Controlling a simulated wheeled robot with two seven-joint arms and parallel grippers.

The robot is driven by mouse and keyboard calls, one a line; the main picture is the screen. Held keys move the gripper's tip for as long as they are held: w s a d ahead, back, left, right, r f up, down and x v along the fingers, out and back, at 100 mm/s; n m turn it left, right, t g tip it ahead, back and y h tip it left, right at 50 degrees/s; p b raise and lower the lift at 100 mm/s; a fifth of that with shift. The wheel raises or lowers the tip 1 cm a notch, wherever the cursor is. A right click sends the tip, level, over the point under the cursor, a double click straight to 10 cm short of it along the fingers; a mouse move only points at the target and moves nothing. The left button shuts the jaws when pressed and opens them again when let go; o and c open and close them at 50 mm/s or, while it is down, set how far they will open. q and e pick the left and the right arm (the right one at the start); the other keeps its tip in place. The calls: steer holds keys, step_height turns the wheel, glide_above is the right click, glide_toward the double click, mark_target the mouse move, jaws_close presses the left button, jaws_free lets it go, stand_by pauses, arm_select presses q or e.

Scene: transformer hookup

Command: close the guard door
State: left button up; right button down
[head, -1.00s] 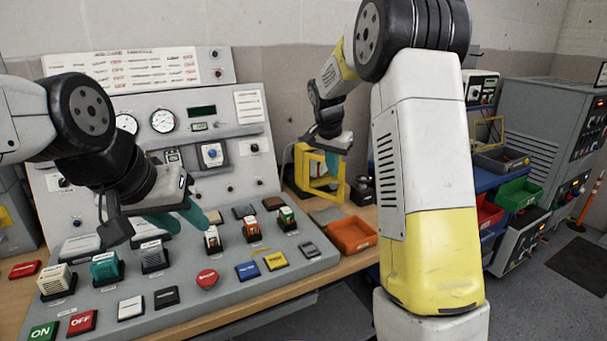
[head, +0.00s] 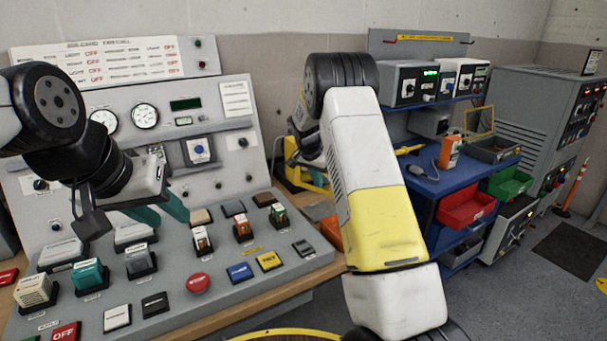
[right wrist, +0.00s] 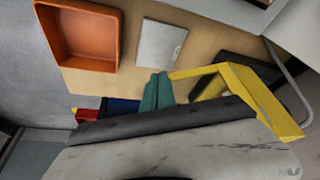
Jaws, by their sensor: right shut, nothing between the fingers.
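The yellow guard (head: 297,178) stands on the wooden table to the right of the console and is mostly hidden behind my right arm in the head view. In the right wrist view its yellow frame (right wrist: 262,98) stands out at an angle; I cannot tell how far the door is open. My right gripper (right wrist: 157,80) has its teal fingers together and empty, just left of the frame's near end; I cannot tell whether they touch. My left gripper (head: 163,211) is open and empty above the console.
The sloped console (head: 215,265) with several switches and buttons fills the left. An orange bin (right wrist: 80,32) and a grey plate (right wrist: 161,43) lie on the table near the guard. A blue shelf cart (head: 425,178) with red and green bins stands to the right.

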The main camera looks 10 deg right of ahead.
steer(key=shift+w+d, duration=0.75)
steer(key=shift+w, duration=0.05)
